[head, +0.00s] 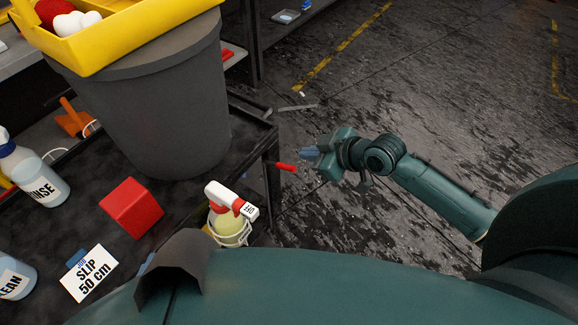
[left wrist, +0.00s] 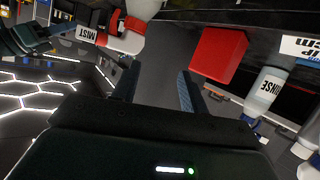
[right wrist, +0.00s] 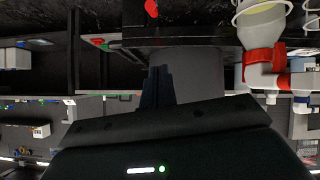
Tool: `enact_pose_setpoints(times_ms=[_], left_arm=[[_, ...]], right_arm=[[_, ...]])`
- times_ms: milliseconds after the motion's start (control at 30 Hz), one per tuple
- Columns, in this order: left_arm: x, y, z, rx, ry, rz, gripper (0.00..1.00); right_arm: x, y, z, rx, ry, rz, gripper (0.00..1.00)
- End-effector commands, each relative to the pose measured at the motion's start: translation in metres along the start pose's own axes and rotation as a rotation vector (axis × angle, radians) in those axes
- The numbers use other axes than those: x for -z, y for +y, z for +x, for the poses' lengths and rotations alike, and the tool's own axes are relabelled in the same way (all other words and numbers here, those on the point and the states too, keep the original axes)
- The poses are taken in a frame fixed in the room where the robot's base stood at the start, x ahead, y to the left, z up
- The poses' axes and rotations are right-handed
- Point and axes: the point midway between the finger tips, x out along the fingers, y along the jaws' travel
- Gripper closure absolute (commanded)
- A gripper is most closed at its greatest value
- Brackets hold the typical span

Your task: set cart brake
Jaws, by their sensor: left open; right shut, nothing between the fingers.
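The black cart (head: 185,207) fills the left of the head view. A red lever (head: 286,167), which looks like the brake handle, sticks out past the cart's right corner. A red tip (right wrist: 151,8) at the top of the right wrist view appears to be the same lever. My right gripper (head: 307,153) is shut and empty, just right of the lever's tip; contact cannot be made out. Its closed fingers (right wrist: 158,72) also show in the right wrist view.
Wet-looking floor (head: 440,100) right of the cart is clear.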

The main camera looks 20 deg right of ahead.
Motion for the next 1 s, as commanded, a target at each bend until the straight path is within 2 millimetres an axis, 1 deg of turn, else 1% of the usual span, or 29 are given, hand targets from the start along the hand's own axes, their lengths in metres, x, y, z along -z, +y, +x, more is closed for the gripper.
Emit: enact_pose_setpoints(times_ms=[167,267,333,467,567,700,767,800,833,1000], left_arm=[[0.000,0.000,0.000,0.000,-0.001,0.001,0.56],[-0.001,0.000,0.000,0.001,0.000,0.002,0.56],[-0.002,-0.001,0.001,0.002,0.003,0.003,0.56],[-0.002,-0.002,0.002,0.005,0.019,0.009,0.56],[0.001,-0.003,0.000,0.008,0.038,0.013,0.56],[-0.001,-0.004,-0.004,0.012,0.052,0.015,0.56],[0.000,-0.004,-0.006,0.014,0.063,0.017,0.56],[0.001,-0.005,-0.007,0.015,0.069,0.019,0.56],[0.001,-0.005,-0.007,0.016,0.071,0.020,0.56],[0.003,-0.007,-0.011,0.020,0.086,0.032,0.56]], right_arm=[[0.000,0.000,0.001,-0.001,0.001,0.002,1.00],[0.001,0.000,0.006,-0.002,0.003,0.003,1.00],[0.000,0.000,0.015,-0.002,0.003,0.005,1.00],[0.000,-0.001,0.040,-0.001,0.005,0.007,1.00],[0.000,-0.001,0.062,-0.001,0.004,0.006,1.00],[0.000,-0.001,0.092,-0.001,0.004,0.006,1.00],[0.000,-0.001,0.104,-0.001,0.004,0.004,1.00],[-0.010,-0.001,0.105,-0.001,-0.003,0.005,1.00],[-0.015,-0.001,0.105,-0.001,-0.003,0.004,1.00],[-0.033,0.000,0.109,-0.002,-0.001,0.003,1.00]])
